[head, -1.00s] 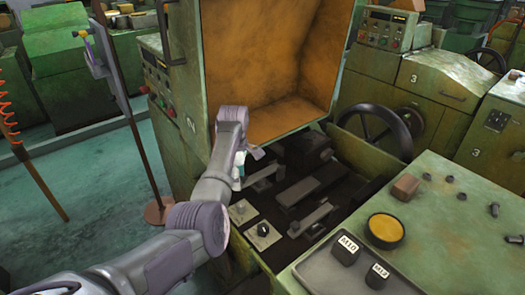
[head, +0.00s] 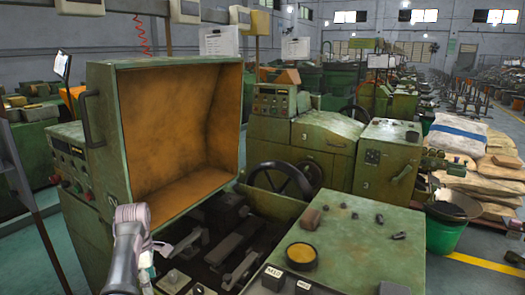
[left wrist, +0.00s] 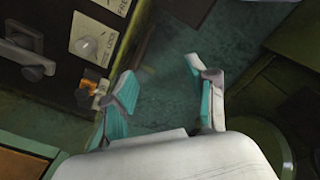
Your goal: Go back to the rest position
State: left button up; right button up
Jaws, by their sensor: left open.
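My left arm (head: 128,240) reaches up from the bottom left of the head view, beside the open heading machine (head: 110,120). My left gripper (head: 153,260) is partly hidden there by the wrist, at the machine's near left side. In the left wrist view my left gripper (left wrist: 160,85) is open, with its two teal-padded fingers apart and nothing between them. A dark panel with a knob (left wrist: 88,46) lies to the left of the fingers, and greenish floor shows below them. My right gripper is in neither view.
The orange-lined hood (head: 185,130) stands raised. A dark handwheel (head: 280,185) is behind the work area. A green bench top (head: 345,240) at right holds a yellow-filled round dish (head: 301,255) and M10-labelled bin (head: 272,278). Sacks (head: 460,135) and a green bucket (head: 447,230) stand further right.

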pick_arm(q)
jog(key=s+f+m+t+y, duration=0.2)
jog(key=s+f+m, duration=0.95)
jog(key=s, duration=0.55)
jog(key=s+d+r+m+t+h, duration=0.15)
jog(key=s+d+m, duration=0.4)
jog(key=s, duration=0.55)
jog(key=s+d+r+m+h, duration=0.15)
jog(key=s+d+m, duration=0.4)
jog(key=s, duration=0.65)
notch_tip(320, 180, down, 27)
jog(key=s+g, duration=0.1)
jog(key=s+a+f+m+g+y, duration=0.1)
jog(key=s+a+f, duration=0.2)
jog(key=s+f, duration=1.2)
jog(key=shift+s, duration=0.7)
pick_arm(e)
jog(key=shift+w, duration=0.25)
